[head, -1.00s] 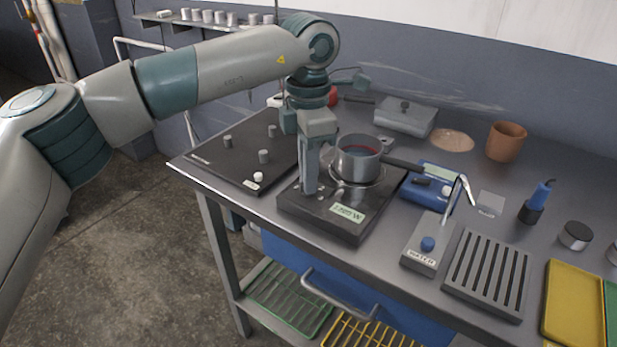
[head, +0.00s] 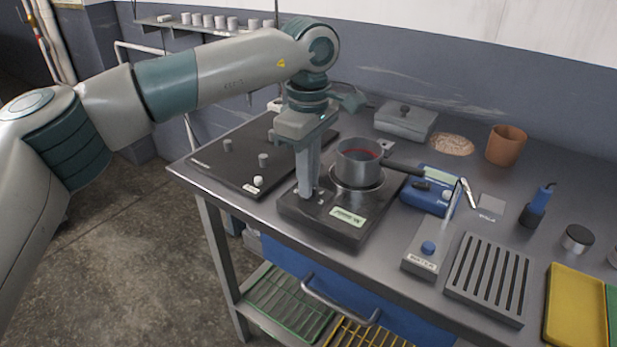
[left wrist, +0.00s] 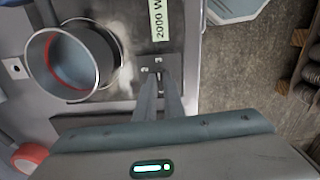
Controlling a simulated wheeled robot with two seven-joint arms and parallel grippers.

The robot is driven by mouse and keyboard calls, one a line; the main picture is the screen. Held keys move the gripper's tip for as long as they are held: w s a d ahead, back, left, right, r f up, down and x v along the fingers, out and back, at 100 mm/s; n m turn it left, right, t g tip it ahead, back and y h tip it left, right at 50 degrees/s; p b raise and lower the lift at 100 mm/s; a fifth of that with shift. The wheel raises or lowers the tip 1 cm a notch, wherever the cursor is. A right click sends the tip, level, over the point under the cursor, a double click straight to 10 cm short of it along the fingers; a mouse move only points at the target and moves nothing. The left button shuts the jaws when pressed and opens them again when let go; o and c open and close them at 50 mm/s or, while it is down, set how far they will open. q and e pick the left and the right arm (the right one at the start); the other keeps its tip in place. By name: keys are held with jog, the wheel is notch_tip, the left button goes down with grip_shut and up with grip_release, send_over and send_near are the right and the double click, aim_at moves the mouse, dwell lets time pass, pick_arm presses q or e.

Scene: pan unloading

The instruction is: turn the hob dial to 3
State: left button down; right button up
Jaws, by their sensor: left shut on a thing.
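The hob (head: 330,229) is a dark box near the table's front edge, with a label on its front reading 2000 W in the left wrist view. A grey saucepan (head: 358,158) with a dark handle and a red band inside stands on its ring. My left gripper (head: 308,196) points down at the hob's left front corner, beside the pan. In the left wrist view the left gripper's fingers (left wrist: 160,88) are close together by a small plate with marks (left wrist: 152,62). The dial itself is hidden between the fingers. My right gripper is not in view.
A dark board with pegs (head: 228,165) lies left of the hob. A blue device (head: 428,196), a grey box with a blue knob (head: 424,257) and a slotted rack (head: 490,278) stand to the right. A lidded grey box (head: 405,121) and a brown pot (head: 506,145) are behind.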

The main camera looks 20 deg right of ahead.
pick_arm(q)
jog(key=shift+r+m, duration=0.1)
jog(key=shift+m, duration=0.4)
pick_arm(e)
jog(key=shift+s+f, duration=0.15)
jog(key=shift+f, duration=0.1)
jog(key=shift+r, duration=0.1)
pick_arm(q)
jog(key=c, duration=1.9)
grip_release()
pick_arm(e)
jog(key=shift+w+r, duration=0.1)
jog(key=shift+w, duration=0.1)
pick_arm(q)
jog(key=shift+o, duration=0.2)
jog(key=shift+r, duration=0.1)
